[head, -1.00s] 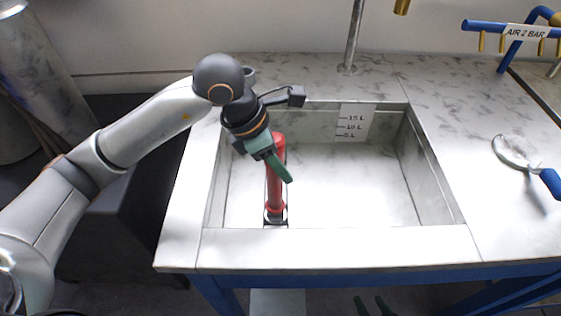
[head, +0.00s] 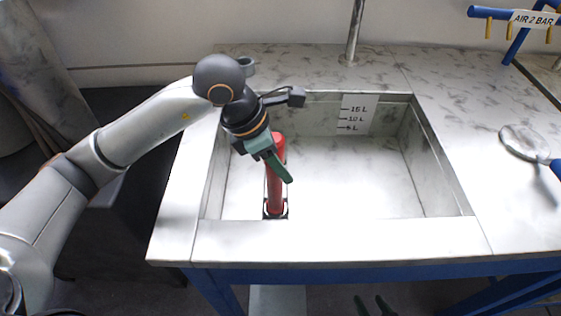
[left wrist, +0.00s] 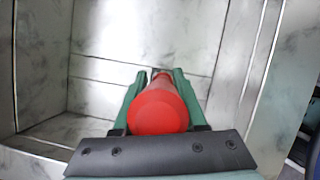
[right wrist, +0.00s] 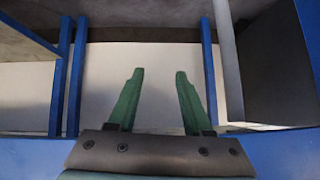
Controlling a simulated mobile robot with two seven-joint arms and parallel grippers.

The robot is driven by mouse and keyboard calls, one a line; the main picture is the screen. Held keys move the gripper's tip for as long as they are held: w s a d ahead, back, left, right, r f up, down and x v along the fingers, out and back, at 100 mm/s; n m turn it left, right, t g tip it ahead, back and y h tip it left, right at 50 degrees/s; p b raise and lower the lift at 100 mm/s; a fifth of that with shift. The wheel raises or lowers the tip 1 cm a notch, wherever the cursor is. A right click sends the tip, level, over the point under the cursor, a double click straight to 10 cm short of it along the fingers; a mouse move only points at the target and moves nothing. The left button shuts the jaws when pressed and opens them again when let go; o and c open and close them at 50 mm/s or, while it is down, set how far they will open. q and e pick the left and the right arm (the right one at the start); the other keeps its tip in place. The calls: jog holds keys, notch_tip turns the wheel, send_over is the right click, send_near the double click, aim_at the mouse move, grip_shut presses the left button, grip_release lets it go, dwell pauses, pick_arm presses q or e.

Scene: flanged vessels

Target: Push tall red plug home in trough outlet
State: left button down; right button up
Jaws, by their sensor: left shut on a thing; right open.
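The tall red plug (head: 275,193) stands near upright in the left front part of the trough (head: 345,180), its lower end at a dark fitting (head: 274,212) on the trough floor. The front wall partly hides that fitting, so I cannot tell how deep the plug sits. My left gripper (head: 281,168) is shut on the plug's upper part; in the left wrist view the round red top (left wrist: 158,112) lies between the green fingers (left wrist: 156,92). My right gripper (right wrist: 157,90) is open and empty, low in front of the bench; its fingertips show at the head view's bottom edge (head: 370,304).
A volume scale label (head: 354,115) is on the trough's back wall. A vertical pipe (head: 354,35) stands behind the trough. A round, blue-handled tool (head: 524,142) lies on the right worktop. A blue frame (head: 330,268) carries the bench.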

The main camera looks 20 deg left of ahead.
pick_arm(q)
jog(key=shift+f, duration=0.25)
jog(key=shift+c, duration=1.9)
grip_release()
pick_arm(e)
jog(key=shift+s+f, duration=0.1)
jog(key=shift+f, duration=0.15)
pick_arm(q)
jog(key=p+v, duration=0.1)
jog(key=v, duration=1.1)
jog(key=shift+r, duration=0.3)
pick_arm(e)
jog(key=shift+d+r, duration=0.2)
jog(key=shift+r, duration=0.85)
pick_arm(q)
jog(key=shift+s, duration=0.15)
pick_arm(e)
jog(key=shift+s, duration=0.1)
